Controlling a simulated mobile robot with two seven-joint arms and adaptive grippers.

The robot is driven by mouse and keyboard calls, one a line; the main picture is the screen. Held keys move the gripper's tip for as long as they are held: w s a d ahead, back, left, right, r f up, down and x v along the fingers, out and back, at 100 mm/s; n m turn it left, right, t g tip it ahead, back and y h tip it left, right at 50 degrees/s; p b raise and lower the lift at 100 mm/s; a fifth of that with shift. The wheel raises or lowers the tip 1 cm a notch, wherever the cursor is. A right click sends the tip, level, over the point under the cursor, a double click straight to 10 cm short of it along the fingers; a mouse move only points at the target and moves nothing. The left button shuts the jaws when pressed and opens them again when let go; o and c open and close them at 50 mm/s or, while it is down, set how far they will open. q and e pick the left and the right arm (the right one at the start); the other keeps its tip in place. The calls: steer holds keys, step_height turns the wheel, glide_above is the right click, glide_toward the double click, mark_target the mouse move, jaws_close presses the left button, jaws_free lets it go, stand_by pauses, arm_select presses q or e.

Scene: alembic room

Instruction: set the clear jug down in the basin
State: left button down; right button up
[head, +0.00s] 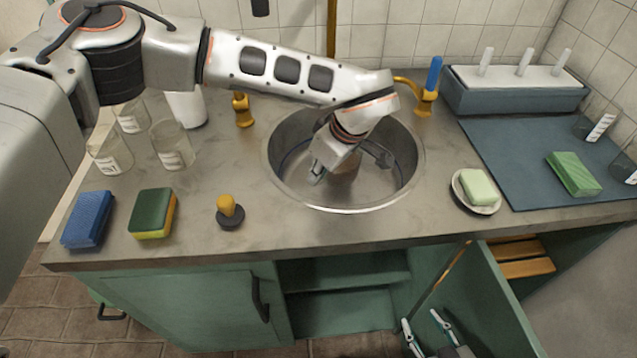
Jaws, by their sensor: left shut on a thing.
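The round metal basin (408,185) is set into the counter in the head view. My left gripper (350,166) reaches down inside it, with its fingers spread on either side of a see-through, brownish-looking body. I take this to be the clear jug (346,167). The gripper and wrist hide most of the jug, so I cannot tell whether its base touches the basin floor. My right gripper (428,330) is low in front of the cabinet, below the counter. Its two fingers are apart with nothing between them.
Brass taps (242,110) stand behind the basin. Clear beakers (172,146), sponges (152,213) and a yellow-handled stopper (229,211) are on the left. A soap dish (476,192), a dark mat (525,160) and a rack (515,95) are on the right. A cabinet door (480,300) stands open below.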

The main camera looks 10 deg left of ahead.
mark_target(319, 184)
arm_select(q)
steer(key=shift+f, duration=1.7)
steer(key=c, duration=2.1)
jaws_free()
steer(key=shift+f, duration=0.15)
steer(key=v, duration=1.2)
steer(key=shift+p, duration=0.4)
steer(key=shift+w, duration=0.1)
